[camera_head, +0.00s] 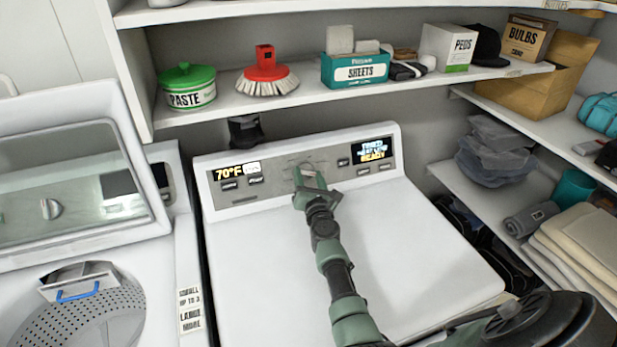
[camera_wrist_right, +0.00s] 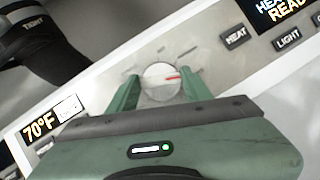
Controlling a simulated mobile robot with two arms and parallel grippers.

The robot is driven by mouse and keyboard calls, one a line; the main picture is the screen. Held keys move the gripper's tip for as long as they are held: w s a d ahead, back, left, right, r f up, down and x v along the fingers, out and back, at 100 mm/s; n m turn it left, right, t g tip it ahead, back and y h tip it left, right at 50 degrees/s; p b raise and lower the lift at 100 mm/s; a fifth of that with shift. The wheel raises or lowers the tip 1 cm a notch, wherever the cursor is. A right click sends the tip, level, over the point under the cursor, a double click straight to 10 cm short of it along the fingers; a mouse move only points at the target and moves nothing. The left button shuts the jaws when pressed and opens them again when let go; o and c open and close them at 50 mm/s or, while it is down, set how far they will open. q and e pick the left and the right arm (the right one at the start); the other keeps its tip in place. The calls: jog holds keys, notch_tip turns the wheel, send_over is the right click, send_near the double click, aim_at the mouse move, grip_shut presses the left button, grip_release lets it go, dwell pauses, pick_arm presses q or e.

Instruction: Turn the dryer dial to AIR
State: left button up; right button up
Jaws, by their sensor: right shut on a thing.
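The dryer (camera_head: 270,250) is white, with a grey control panel along its back. The dial shows in the right wrist view (camera_wrist_right: 160,79) as a round pale knob with a red pointer mark aimed to the right. My right gripper (camera_wrist_right: 160,88) has its two green fingers on either side of the dial, shut on it. In the head view my right gripper (camera_head: 308,175) reaches over the dryer top and hides the dial. The marks around the dial are too small to read. My left gripper is not in view.
The panel has a 70°F display (camera_head: 237,169), a second display (camera_head: 373,150) and several buttons, including HEAT (camera_wrist_right: 235,37). A shelf (camera_head: 330,92) with a paste pot and brush hangs above. An open washer (camera_head: 75,220) stands left.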

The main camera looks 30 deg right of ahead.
jog(key=shift+f, duration=0.1)
jog(key=n+y+b, duration=0.1)
jog(key=n, duration=0.1)
jog(key=n+t+y+b, duration=0.1)
jog(key=n, duration=0.1)
jog(key=shift+d+f+n, duration=0.1)
jog(key=shift+d+n, duration=0.05)
jog(key=shift+n, duration=0.15)
jog(key=n+y+b, duration=0.1)
jog(key=n+y, duration=0.1)
jog(key=n, duration=0.1)
jog(key=n+y+b, duration=0.1)
jog(key=n, duration=0.3)
jog(key=shift+d+y, duration=0.15)
jog(key=shift+y, duration=0.25)
jog(key=n+y, duration=0.1)
jog(key=n, duration=0.2)
jog(key=n+y+b, duration=0.1)
jog(key=n, duration=0.2)
jog(key=shift+d+r+g+y+b, duration=0.15)
jog(key=shift+r+g+y+b, duration=0.05)
jog(key=shift+g+y+b, duration=0.1)
jog(key=shift+r+n+g+y, duration=0.1)
jog(key=shift+n+g+y, duration=0.3)
jog(key=shift+n, duration=0.85)
jog(key=shift+r+n+g+y, duration=0.1)
jog(key=shift+n+g+y, duration=0.3)
jog(key=shift+n, duration=0.85)
jog(key=o, duration=1.4)
jog(key=shift+c, duration=0.2)
